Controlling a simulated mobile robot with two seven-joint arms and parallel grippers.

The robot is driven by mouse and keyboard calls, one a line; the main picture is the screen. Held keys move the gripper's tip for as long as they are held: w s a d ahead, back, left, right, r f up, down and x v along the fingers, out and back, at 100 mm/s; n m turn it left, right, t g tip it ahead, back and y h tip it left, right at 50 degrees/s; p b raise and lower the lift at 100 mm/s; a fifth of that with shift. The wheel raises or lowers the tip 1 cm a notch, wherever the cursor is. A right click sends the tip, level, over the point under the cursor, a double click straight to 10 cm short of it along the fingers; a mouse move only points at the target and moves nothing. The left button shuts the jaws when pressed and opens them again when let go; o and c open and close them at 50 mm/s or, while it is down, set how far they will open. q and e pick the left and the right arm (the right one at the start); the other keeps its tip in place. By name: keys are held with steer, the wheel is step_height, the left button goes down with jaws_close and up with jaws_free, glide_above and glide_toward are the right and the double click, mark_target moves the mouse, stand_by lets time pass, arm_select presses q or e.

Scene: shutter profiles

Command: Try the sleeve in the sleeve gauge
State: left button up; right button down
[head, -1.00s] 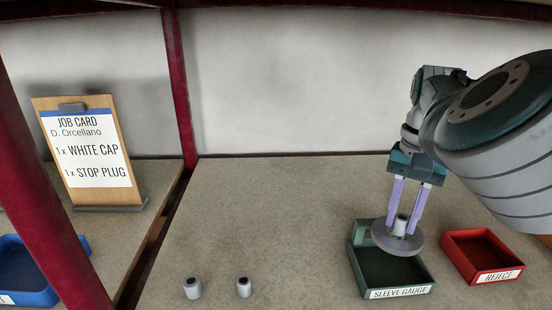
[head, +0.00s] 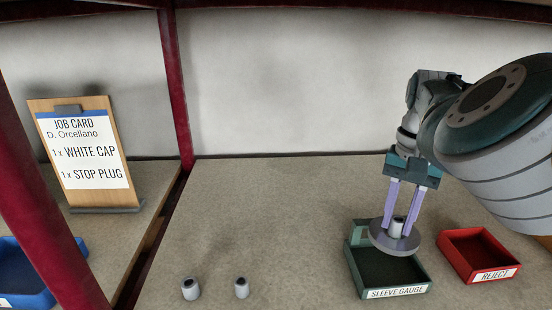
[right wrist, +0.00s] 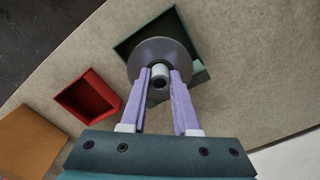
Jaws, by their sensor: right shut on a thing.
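My right gripper (head: 397,226) is shut on a light grey sleeve (head: 397,229), held upright between its two purple fingers. The sleeve gauge (head: 424,268) is a dark green labelled tray with a raised block at its back left. A flat grey disc (head: 378,238) shows over its back part. The sleeve stands at the disc's middle. In the right wrist view the sleeve (right wrist: 160,72) also shows between the fingertips, with the disc (right wrist: 150,47) around it. How deep the sleeve sits in the disc is hidden. My left gripper is not in view.
The red reject tray (head: 483,277) stands right of the gauge. Two small grey sleeves, one left (head: 191,290) and one right (head: 241,290), stand at the front left. A job card (head: 82,150) and a blue bin (head: 62,283) are beyond the red post. The middle table is clear.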

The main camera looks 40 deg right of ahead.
steer(key=c, duration=0.6)
jaws_free()
step_height(320, 180, up, 10)
steer(key=shift+f+p, duration=0.1)
steer(key=shift+p, duration=0.8)
